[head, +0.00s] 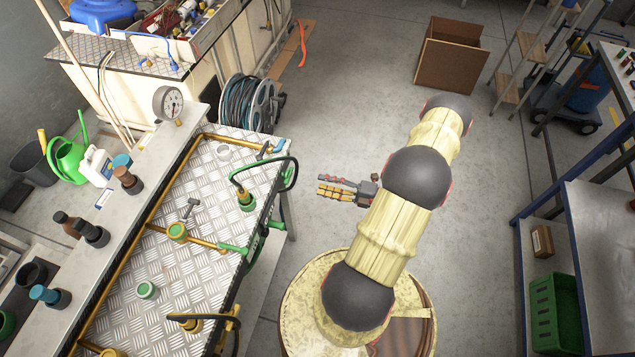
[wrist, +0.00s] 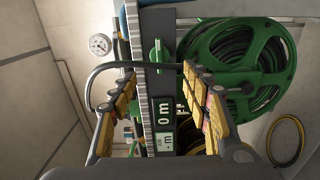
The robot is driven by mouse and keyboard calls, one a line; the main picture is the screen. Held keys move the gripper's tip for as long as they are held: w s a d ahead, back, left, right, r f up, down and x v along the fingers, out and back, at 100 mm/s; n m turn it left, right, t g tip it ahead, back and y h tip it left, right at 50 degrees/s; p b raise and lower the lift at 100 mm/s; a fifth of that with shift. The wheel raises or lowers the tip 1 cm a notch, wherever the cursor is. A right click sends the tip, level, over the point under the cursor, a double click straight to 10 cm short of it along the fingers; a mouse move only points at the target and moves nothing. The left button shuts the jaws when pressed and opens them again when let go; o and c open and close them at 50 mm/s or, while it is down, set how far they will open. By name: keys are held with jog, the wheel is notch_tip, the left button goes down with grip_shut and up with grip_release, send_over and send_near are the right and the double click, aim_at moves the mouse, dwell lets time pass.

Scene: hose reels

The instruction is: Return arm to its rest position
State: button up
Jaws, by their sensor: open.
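My arm (head: 388,235), with pale yellow links and dark round joints, rises from its round base over the floor and leans toward the back right in the head view. My gripper (head: 320,187) hangs left of the arm, pointing left toward the workbench, with clear floor between its fingertips and the bench edge. In the wrist view the two yellow-padded fingers of my gripper (wrist: 160,75) are spread apart. No object is seen held between them. Beyond them stand the bench edge and a green hose reel (wrist: 285,50); the fingers look apart from both.
The metal-topped workbench (head: 195,270) with pipes and green valves fills the left. A hose reel (head: 250,102) stands behind it. A cardboard box (head: 448,65) sits on the back floor. Blue-framed shelving (head: 522,270) with a green crate (head: 555,315) borders the right. Open floor surrounds my arm.

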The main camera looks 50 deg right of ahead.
dwell(0.7)
jog(key=s+a+f+n+g+y, duration=0.2)
jog(key=s+a+n+g+y, duration=0.15)
jog(key=a+n, duration=0.5)
jog(key=s+a+r+n+g, duration=0.35)
jog(key=r+n+g, duration=0.6)
jog(key=n, duration=0.75)
jog(key=w+a+r+n+g+h+b, duration=0.1)
jog(key=a+r+n+g+h, duration=0.15)
jog(key=r+n+h, duration=0.4)
jog(key=w+a+r+n+g+h+b, duration=0.1)
jog(key=w+a+r+n+h, duration=0.15)
jog(key=r+n, duration=0.75)
jog(key=a+r+n+t+h+b, duration=0.1)
jog(key=a+r+n+t, duration=0.4)
jog(key=a+r, duration=0.8)
jog(key=a+n+b, duration=0.1)
jog(key=n, duration=0.1)
jog(key=shift+a+r+n, duration=0.25)
jog(key=shift+r+n, duration=0.1)
jog(key=shift+n, duration=0.05)
